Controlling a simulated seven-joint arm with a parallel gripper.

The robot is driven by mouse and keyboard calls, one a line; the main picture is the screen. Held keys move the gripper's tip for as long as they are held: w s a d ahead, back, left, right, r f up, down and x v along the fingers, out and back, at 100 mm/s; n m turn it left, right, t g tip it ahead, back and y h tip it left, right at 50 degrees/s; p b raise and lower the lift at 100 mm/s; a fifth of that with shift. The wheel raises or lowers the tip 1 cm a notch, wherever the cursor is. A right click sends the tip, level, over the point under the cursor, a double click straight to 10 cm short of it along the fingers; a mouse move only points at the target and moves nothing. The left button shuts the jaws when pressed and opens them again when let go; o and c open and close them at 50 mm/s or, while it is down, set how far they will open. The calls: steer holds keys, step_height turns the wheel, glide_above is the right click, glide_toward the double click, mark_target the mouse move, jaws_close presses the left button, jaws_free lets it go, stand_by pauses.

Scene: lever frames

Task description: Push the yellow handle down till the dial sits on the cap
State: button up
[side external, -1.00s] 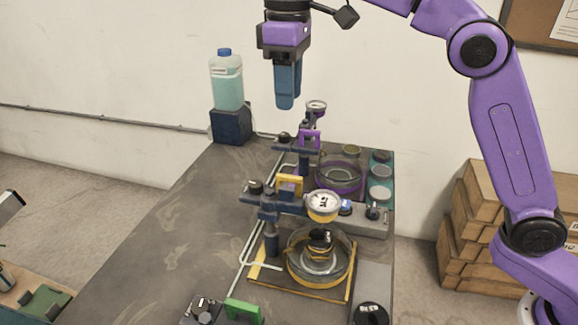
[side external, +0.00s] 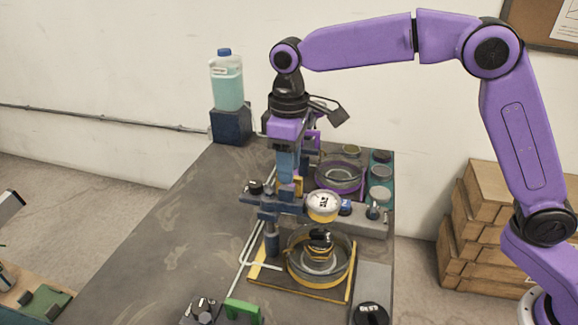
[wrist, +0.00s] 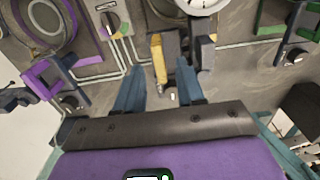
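The yellow handle (side external: 298,186) is partly hidden behind my gripper's fingers in the side view. In the wrist view the yellow handle (wrist: 158,60) shows between and just beyond the fingertips. My gripper (side external: 287,178) points down at the handle; its blue fingers (wrist: 160,68) are apart with a gap between them. I cannot tell whether they touch the handle. The round white dial (side external: 322,205) is on the lever's right end, raised above the cap (side external: 320,238). The dial's edge (wrist: 203,4) shows at the wrist view's top. The black-topped cap stands inside a round dish (side external: 291,268).
Behind stands a similar lever with a purple handle (wrist: 40,82) and a purple-ringed dish (side external: 340,176). A green handle (side external: 243,312) is at the front. A jug (side external: 227,82) stands at the back left. The table's left side (side external: 165,235) is clear.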

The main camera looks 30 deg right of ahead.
steer(key=shift+f, duration=0.55)
jaws_close()
steer(key=shift+f, duration=2.55)
jaws_free()
steer(key=shift+r, duration=0.15)
step_height(320, 180, up, 17)
